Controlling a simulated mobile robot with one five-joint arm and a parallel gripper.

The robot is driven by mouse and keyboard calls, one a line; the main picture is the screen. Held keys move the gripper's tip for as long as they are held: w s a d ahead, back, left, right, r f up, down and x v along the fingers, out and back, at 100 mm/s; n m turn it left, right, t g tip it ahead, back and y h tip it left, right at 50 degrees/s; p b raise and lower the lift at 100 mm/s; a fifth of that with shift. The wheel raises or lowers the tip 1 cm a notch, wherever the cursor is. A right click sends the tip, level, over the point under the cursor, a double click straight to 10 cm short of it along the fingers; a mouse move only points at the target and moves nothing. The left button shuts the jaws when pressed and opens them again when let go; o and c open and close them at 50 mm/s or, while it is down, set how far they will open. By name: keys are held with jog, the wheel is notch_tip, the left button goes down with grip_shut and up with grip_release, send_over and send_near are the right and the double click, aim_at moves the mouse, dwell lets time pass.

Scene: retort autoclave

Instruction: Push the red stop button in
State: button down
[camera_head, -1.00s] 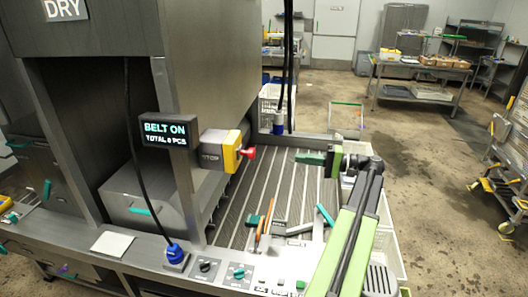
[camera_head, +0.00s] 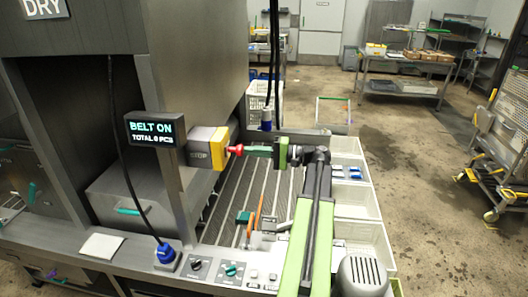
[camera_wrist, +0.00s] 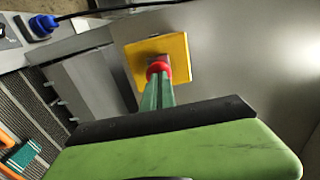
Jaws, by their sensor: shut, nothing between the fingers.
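The red stop button (camera_head: 235,150) sticks out to the right from a yellow plate (camera_head: 217,149) on the grey stop box (camera_head: 199,148). My gripper (camera_head: 249,150) is shut and empty, its green fingers level with the button and pointing left at it. In the head view the fingertips meet the button or nearly so. In the wrist view the red button (camera_wrist: 158,68) shows right at the fingertips (camera_wrist: 158,80), in front of the yellow plate (camera_wrist: 180,50). The fingers hide part of the button, and I cannot tell whether it is pressed in.
A display (camera_head: 154,130) reading "BELT ON" stands left of the stop box. The ribbed belt (camera_head: 225,200) lies below, with orange-handled tools (camera_head: 256,218) on it. A black cable with a blue plug (camera_head: 266,118) hangs behind my gripper. White bins (camera_head: 357,230) stand to the right.

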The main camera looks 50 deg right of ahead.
jog(key=shift+w+a, duration=0.1)
jog(key=shift+w, duration=0.15)
jog(key=shift+w+a, duration=0.4)
jog(key=shift+w, duration=0.15)
jog(key=v, duration=1.4)
jog(key=shift+s, duration=0.2)
jog(key=shift+w, duration=0.1)
